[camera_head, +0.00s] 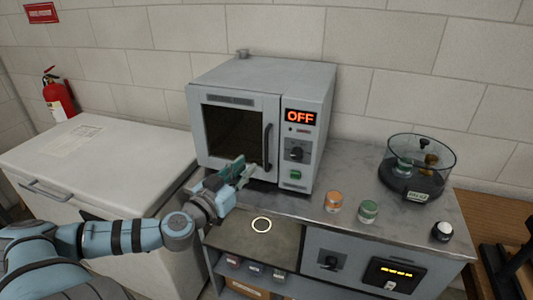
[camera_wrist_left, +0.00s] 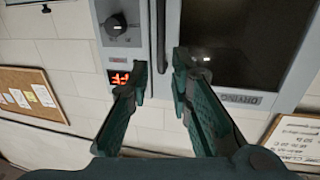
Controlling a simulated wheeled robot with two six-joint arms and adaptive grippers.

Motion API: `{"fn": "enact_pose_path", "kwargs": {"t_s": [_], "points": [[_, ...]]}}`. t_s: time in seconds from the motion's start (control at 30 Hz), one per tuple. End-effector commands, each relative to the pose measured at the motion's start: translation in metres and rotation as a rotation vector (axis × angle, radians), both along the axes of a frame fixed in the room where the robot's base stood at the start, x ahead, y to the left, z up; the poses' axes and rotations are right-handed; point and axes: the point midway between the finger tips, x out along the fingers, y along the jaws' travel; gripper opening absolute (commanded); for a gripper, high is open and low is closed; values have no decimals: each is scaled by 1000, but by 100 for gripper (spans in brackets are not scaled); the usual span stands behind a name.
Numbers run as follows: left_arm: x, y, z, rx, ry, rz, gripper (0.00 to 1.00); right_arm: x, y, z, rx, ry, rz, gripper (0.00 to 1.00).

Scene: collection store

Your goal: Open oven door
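The grey oven (camera_head: 262,82) stands on the counter, with a red "OFF" display (camera_head: 300,117) on its right panel. Its door (camera_head: 232,98), with a dark window, looks shut. A dark vertical handle (camera_head: 268,146) is on the door's right side. My left gripper (camera_head: 240,172) is in front of the door's lower part, close to the handle's lower end. In the left wrist view, which is upside down, the fingers of the gripper (camera_wrist_left: 160,78) are apart and empty. The handle (camera_wrist_left: 157,38) lines up between the fingertips; contact cannot be told. My right gripper is not in view.
An orange-topped jar (camera_head: 334,201) and a green-topped jar (camera_head: 368,211) stand on the counter (camera_head: 300,207) right of the oven. A round glass vessel (camera_head: 420,165) is farther right. A white chest (camera_head: 95,160) is at left. The space before the door's left half is clear.

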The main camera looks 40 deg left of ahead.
Motion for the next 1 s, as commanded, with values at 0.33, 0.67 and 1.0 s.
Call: {"fn": "enact_pose_path", "kwargs": {"t_s": [0.33, 0.67, 1.0], "points": [[76, 13, -2, -11, -5, 8, 19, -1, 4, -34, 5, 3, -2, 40], [114, 16, -3, -2, -1, 1, 19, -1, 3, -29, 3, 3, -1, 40], [115, 17, -4, 0, 1, 1, 8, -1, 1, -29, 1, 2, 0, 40]]}}
